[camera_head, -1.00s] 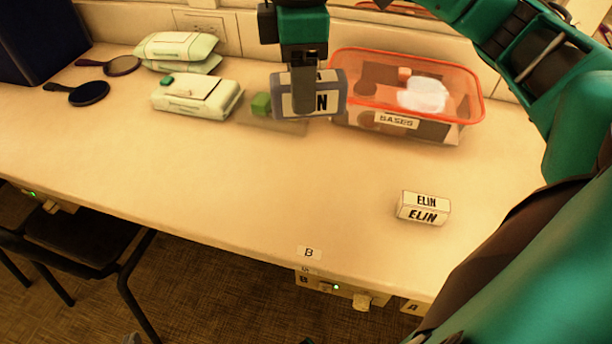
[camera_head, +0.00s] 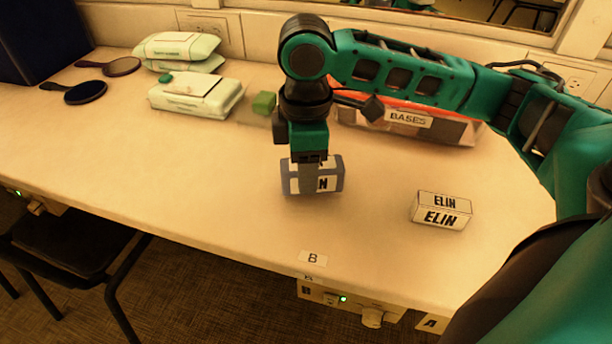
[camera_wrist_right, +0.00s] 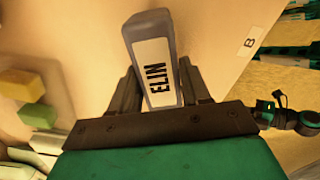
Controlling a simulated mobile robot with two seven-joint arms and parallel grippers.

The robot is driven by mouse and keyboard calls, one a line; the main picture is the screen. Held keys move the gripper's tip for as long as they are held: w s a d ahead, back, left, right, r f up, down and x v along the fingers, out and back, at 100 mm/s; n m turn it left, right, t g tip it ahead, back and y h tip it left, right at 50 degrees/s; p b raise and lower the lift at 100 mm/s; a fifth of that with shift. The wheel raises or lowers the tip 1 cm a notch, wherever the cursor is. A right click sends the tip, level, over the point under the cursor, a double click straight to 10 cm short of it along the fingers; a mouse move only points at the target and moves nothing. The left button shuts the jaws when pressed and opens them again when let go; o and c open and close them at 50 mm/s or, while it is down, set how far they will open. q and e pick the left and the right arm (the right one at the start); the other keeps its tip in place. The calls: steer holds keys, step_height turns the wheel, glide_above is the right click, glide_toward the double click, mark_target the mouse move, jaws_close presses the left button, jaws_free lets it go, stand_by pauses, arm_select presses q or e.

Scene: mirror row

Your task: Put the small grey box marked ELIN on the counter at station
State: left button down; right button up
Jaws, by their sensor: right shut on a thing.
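The small grey box marked ELIN (camera_head: 331,178) is between the fingers of my right gripper (camera_head: 308,176), over the counter (camera_head: 230,180) behind the label B (camera_head: 312,258). In the right wrist view the grey box (camera_wrist_right: 152,55) is clamped between both fingers, its white ELIN label facing the camera. I cannot tell whether its underside touches the counter. A second box marked ELIN, white (camera_head: 441,211), lies on the counter to the right. My left gripper is not in view.
An orange-rimmed clear bin marked BASES (camera_head: 408,119) stands behind my right arm. The counter left of the grey box is clear.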

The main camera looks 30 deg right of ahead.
steer(key=shift+f, duration=0.8)
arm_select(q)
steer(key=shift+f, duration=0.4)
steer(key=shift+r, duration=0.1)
arm_select(e)
steer(key=o, duration=1.1)
arm_select(q)
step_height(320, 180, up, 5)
steer(key=p, duration=0.4)
steer(key=shift+p, duration=0.35)
arm_select(e)
step_height(320, 180, up, 12)
steer(key=shift+r, duration=0.1)
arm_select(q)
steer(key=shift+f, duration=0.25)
